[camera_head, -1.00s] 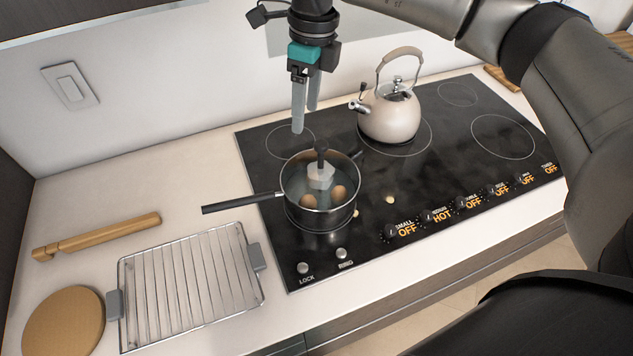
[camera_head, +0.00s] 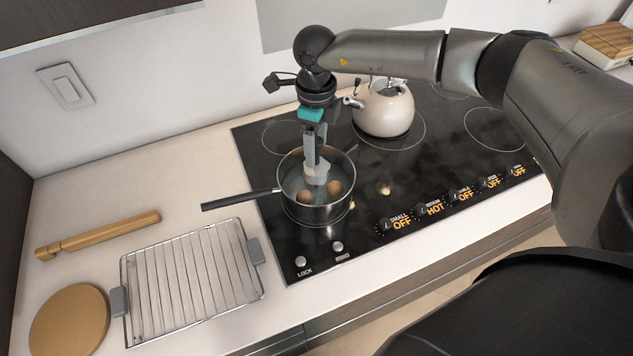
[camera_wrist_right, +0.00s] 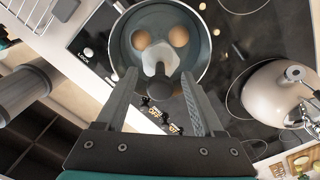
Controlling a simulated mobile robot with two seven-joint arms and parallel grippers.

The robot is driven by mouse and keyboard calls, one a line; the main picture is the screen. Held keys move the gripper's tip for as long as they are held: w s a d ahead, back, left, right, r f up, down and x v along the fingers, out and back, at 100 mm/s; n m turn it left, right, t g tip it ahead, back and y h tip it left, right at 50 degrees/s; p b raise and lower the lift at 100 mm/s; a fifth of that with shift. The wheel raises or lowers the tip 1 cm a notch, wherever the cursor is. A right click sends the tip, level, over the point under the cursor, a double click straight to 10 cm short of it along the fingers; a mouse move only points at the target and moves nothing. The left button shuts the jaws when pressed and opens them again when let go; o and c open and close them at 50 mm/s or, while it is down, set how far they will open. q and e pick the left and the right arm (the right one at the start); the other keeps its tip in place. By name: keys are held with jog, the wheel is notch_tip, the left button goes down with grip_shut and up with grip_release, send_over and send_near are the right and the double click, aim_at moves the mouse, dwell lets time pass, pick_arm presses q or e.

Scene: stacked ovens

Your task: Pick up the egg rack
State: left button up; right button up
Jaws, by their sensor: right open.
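The egg rack (camera_head: 317,171) is a pale grey holder standing in the pot (camera_head: 318,212), with brown eggs (camera_head: 335,187) beside it in the water. Its dark upper handle, seen earlier, is hidden in the head view by my right gripper (camera_head: 316,172). My right gripper points down into the pot, right at the rack. In the right wrist view the gripper (camera_wrist_right: 163,95) is open, with its two fingers on either side of the rack (camera_wrist_right: 160,60). I cannot tell whether the fingers touch it. My left gripper is not in view.
The pot's long handle (camera_head: 240,199) points left over the counter. A beige kettle (camera_head: 384,110) stands behind on the black cooktop (camera_head: 395,160).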

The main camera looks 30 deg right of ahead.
aim_at(316, 171)
jog(key=shift+f, duration=1.4)
grip_shut()
jog(key=shift+r, duration=0.1)
